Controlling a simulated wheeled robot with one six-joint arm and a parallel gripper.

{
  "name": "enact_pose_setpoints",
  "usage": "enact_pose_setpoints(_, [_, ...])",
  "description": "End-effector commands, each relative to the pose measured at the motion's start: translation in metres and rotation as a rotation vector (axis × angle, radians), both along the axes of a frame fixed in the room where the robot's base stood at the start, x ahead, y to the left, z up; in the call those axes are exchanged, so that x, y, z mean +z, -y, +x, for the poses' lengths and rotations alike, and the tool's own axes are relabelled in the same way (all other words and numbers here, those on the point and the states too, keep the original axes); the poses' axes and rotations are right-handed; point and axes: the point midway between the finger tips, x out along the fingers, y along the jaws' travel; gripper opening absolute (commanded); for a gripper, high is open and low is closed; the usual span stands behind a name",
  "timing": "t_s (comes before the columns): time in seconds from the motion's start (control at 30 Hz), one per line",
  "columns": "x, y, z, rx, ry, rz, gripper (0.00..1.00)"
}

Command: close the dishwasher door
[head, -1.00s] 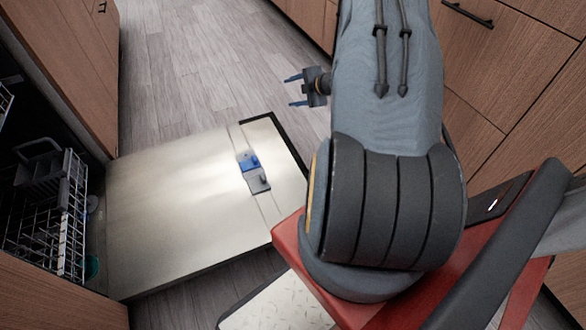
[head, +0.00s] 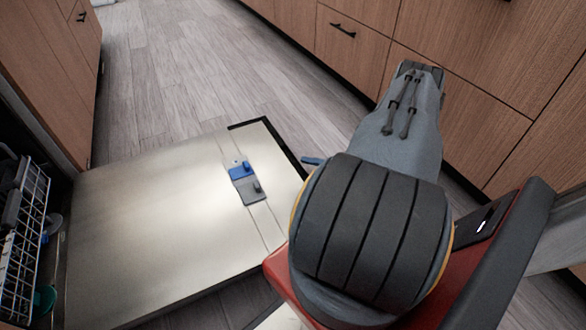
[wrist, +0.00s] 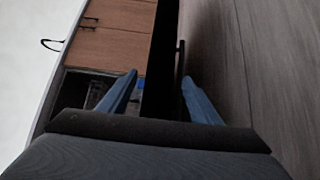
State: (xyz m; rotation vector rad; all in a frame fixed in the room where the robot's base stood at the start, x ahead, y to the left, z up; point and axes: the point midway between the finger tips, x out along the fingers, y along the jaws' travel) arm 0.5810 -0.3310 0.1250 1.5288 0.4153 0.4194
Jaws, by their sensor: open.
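The dishwasher door (head: 130,230) is folded down open, its bare metal inner face up and roughly flat above the floor. A blue and grey dispenser (head: 245,182) sits on that face. My gripper is mostly hidden behind my arm in the head view; one blue fingertip shows just beside the door's right edge. In the wrist view my gripper (wrist: 160,82) is open, its two blue fingers apart. A dark strip with a thin bar runs ahead between them, seemingly the door seen edge-on. I cannot tell whether the fingers touch it.
The dishwasher rack (head: 22,235) stands in the opening at the far left. Wooden drawers (head: 350,40) with dark handles line the right side. Clear wooden floor (head: 190,70) lies beyond the door, between the cabinets.

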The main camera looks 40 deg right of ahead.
Motion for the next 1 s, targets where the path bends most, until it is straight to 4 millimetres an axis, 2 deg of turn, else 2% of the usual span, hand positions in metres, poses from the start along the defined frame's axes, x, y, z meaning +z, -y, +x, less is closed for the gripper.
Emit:
enact_pose_setpoints(0.1, [-0.002,-0.011,0.018,0.003,-0.001,0.001,0.58])
enact_pose_setpoints(0.3, [-0.001,-0.024,0.041,0.001,-0.001,0.000,0.58])
enact_pose_setpoints(0.5, [0.000,-0.029,0.050,0.000,-0.003,0.001,0.58])
enact_pose_setpoints(0.73, [0.000,-0.030,0.051,-0.001,-0.003,0.001,0.58])
enact_pose_setpoints(0.77, [0.000,-0.030,0.051,-0.001,-0.003,0.001,0.54])
enact_pose_setpoints(1.0, [0.000,-0.030,0.050,-0.001,-0.003,0.001,0.14])
